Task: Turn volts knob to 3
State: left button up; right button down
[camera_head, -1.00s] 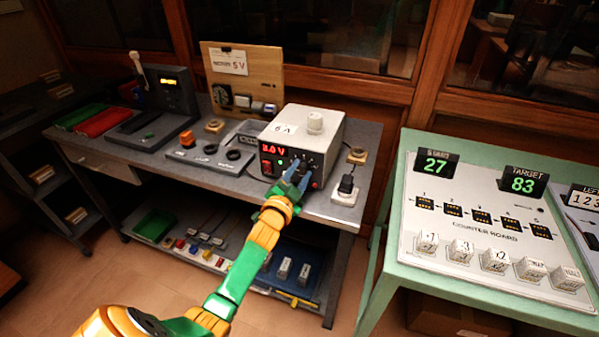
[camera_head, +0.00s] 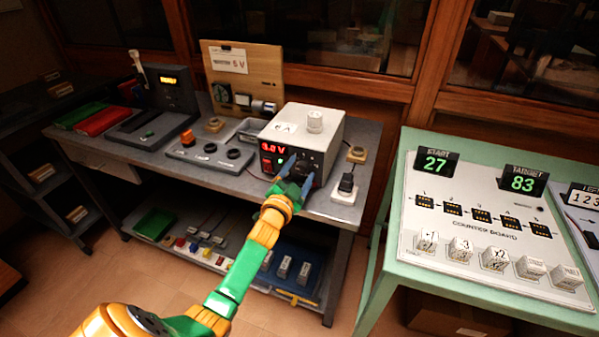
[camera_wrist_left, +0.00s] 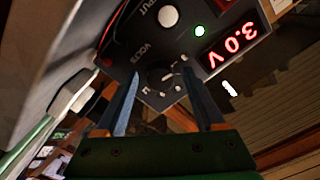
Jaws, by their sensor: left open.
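The power supply (camera_head: 326,132) is a white box with a black front panel on the grey bench. Its red display (camera_head: 272,148) reads 3.0 V, and the display in the left wrist view (camera_wrist_left: 232,46) shows 3.0 V too. The volts knob (camera_wrist_left: 164,77) is a small dark knob on the panel, seen between my fingers in the wrist view; in the head view it is mostly hidden by the gripper. My left gripper (camera_head: 292,181) is open in front of the panel, its blue fingers apart on either side of the knob, not closed on it. My right gripper is out of view.
A black plug on a white block (camera_head: 345,192) stands right of the supply. A plate with dark rings and an orange button (camera_head: 208,158) lies left. A green counter board table (camera_head: 395,255) stands to the right. A wooden board (camera_head: 243,64) stands behind.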

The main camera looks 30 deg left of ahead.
pick_arm(q)
jog(key=v, duration=0.7)
jog(key=shift+p, duration=0.3)
